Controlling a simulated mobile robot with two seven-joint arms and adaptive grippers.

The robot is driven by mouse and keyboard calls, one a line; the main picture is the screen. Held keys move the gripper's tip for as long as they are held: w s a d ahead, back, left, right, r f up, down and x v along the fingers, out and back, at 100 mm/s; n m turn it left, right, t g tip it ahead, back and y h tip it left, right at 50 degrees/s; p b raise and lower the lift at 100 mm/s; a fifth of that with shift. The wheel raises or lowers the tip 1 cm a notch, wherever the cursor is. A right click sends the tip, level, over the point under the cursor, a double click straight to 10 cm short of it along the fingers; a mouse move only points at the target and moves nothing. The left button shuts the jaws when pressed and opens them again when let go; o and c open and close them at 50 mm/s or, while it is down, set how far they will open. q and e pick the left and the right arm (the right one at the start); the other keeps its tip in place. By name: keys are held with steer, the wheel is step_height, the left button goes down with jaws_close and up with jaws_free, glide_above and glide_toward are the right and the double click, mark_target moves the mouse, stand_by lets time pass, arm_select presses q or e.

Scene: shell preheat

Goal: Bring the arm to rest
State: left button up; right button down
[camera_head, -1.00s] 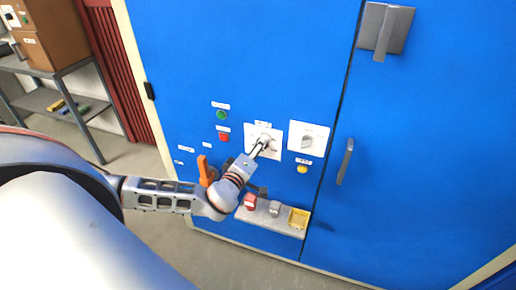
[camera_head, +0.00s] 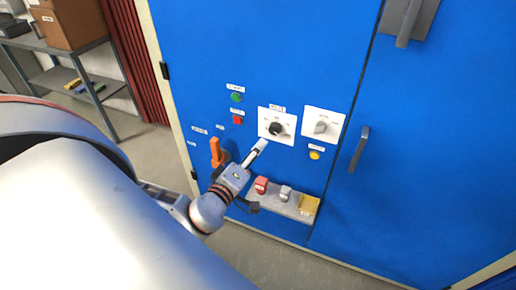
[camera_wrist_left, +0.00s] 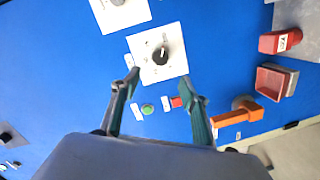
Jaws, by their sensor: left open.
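My left gripper (camera_head: 257,153) is in front of the blue cabinet, just below and left of a white plate with a black knob (camera_head: 275,129). In the left wrist view its two fingers (camera_wrist_left: 160,92) are spread with nothing between them, and the black knob (camera_wrist_left: 161,54) lies beyond the fingertips, apart from them. My left arm comes in from the left across the lower part of the head view. The right gripper is not in view.
The blue cabinet (camera_head: 270,50) has a grey knob (camera_head: 321,127), a green button (camera_head: 236,97), a red button (camera_head: 238,119), a yellow button (camera_head: 314,155), an orange handle (camera_head: 216,152) and a door handle (camera_head: 359,149). A small shelf (camera_head: 275,204) juts out below, holding a red item, a grey item and a yellow tray.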

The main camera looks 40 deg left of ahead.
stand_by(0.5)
arm_select(q)
steer(key=s+d+f+n+g+h, duration=0.25)
steer(key=d+f+n, duration=0.6)
steer(key=n, duration=0.65)
steer(key=s+d+f+n+g+h, duration=0.2)
steer(key=s+d+f+n+g, duration=0.25)
steer(key=f+n, duration=0.85)
steer(key=s+f+n, duration=0.2)
steer(key=s+n, duration=0.1)
steer(key=n, duration=0.9)
steer(key=s+f+n, duration=0.1)
steer(key=s+n, duration=0.3)
steer(key=n, duration=0.9)
steer(key=shift+f+t, duration=0.35)
steer(key=shift+t, duration=0.05)
steer(key=shift+h, duration=0.25)
